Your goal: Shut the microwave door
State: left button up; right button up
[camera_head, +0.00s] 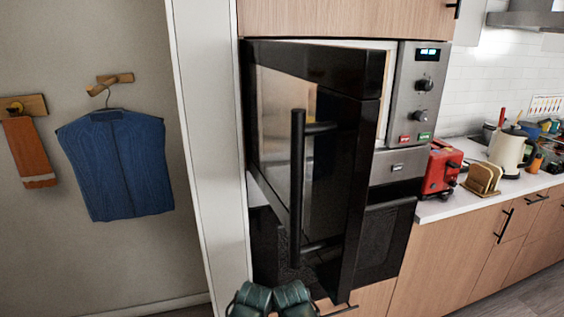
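The microwave (417,105) is built into the tall cabinet, with a grey control panel, knobs and a small lit display on its right. Its black door (343,185) stands open, swung out towards me, hinged on the left side. A long black vertical handle (297,190) is on the door's outer face. The door hides most of the microwave's inside; a pale strip shows above it. Two dark green rounded parts of mine show at the bottom edge, below the door. Neither gripper's fingers can be made out, and nothing of mine visibly touches the handle.
A white panel (208,130) stands left of the door. A blue garment (117,165) and an orange towel (27,150) hang on the wall. A black oven (385,235) is below the microwave. A red toaster (440,168) and a kettle (508,150) stand on the right counter.

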aim_at(310, 147)
jog(key=k+j, duration=0.7)
jog(key=j, duration=0.15)
jog(key=k+j+z, duration=0.15)
jog(key=k+j, duration=0.55)
jog(key=j, duration=0.15)
